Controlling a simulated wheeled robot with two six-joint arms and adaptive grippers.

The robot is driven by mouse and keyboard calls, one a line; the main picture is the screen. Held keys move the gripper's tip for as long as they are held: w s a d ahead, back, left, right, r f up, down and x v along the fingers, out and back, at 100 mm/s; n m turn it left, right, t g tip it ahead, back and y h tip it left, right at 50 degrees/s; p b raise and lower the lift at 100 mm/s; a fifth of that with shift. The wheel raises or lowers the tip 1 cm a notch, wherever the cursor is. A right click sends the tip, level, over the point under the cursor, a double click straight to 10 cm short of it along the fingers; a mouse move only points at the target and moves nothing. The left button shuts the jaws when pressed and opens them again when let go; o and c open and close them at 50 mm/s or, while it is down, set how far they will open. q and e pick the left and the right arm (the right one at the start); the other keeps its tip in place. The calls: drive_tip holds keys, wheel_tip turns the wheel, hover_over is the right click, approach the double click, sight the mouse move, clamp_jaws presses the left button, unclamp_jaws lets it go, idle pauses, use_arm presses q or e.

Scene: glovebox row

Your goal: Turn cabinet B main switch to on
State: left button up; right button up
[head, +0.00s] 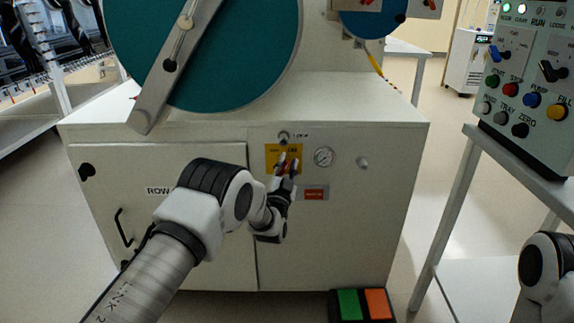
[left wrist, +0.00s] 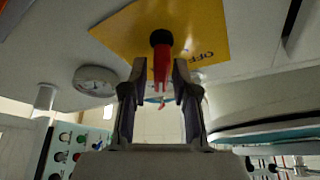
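The main switch is a red handle on a black hub (left wrist: 161,40) on a yellow plate (head: 271,152) on the pale cabinet's front. In the left wrist view the yellow plate (left wrist: 190,22) carries the word OFF on its right part, seen turned over. My left gripper (head: 284,164) is at the switch. In the left wrist view its two fingers (left wrist: 160,78) stand on either side of the red handle, with a slight gap showing, so it looks open around it. My right gripper is not in view; only part of my right arm shows at the lower right.
A round gauge (head: 324,157) and a red label (head: 314,194) are beside and below the plate. A large teal disc (head: 230,45) with a metal bar overhangs above. A button panel (head: 530,90) stands on the right table. A green and orange pedal (head: 361,305) is on the floor.

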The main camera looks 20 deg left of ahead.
use_arm(q)
drive_tip(key=v, duration=1.2)
idle(0.5)
